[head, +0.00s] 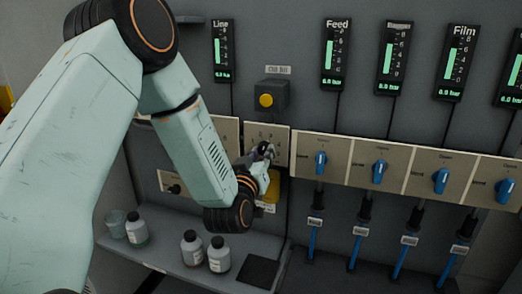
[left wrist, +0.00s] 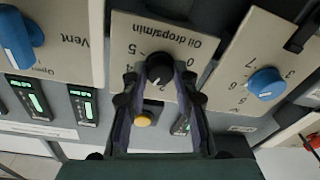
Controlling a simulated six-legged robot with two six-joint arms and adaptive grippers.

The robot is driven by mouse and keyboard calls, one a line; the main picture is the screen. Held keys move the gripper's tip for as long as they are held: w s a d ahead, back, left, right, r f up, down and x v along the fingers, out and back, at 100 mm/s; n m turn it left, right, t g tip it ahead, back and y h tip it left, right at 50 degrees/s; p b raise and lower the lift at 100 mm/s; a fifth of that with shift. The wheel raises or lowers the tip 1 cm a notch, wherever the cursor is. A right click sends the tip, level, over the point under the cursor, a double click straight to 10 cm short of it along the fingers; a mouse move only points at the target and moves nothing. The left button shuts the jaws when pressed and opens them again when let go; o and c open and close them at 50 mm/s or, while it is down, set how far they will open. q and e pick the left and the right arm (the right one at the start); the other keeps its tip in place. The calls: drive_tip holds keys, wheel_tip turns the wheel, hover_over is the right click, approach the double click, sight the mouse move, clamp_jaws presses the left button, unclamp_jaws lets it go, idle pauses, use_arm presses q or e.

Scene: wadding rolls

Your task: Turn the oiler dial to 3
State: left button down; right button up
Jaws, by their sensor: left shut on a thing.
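The oiler dial (left wrist: 159,68) is a black knob on a beige plate marked "Oil drops/min" (left wrist: 180,32), which appears upside down in the left wrist view. Numbers such as 0, 2, 4 and 5 ring it; the fingers hide part of the scale, and I cannot read its setting. My left gripper (left wrist: 160,80) is shut on the dial, one finger on each side. In the head view the left gripper (head: 262,158) reaches the oiler plate (head: 281,137), and the dial is mostly hidden there. My right gripper is not in view.
A yellow button (head: 266,100) on a dark box sits above the plate. Several blue knobs, one nearby (head: 320,158), line the panel to the right. A yellow part (head: 272,188) is below the gripper. White bottles (head: 192,247) stand on the shelf.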

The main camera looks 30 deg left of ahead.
use_arm(q)
drive_tip(key=shift+m, duration=0.5)
drive_tip(key=c, duration=1)
unclamp_jaws()
drive_tip(key=shift+w+f, duration=0.15)
drive_tip(key=shift+c, duration=0.2)
drive_tip(key=shift+s, duration=0.2)
drive_tip(key=v, duration=1.2)
drive_tip(key=shift+w, duration=0.15)
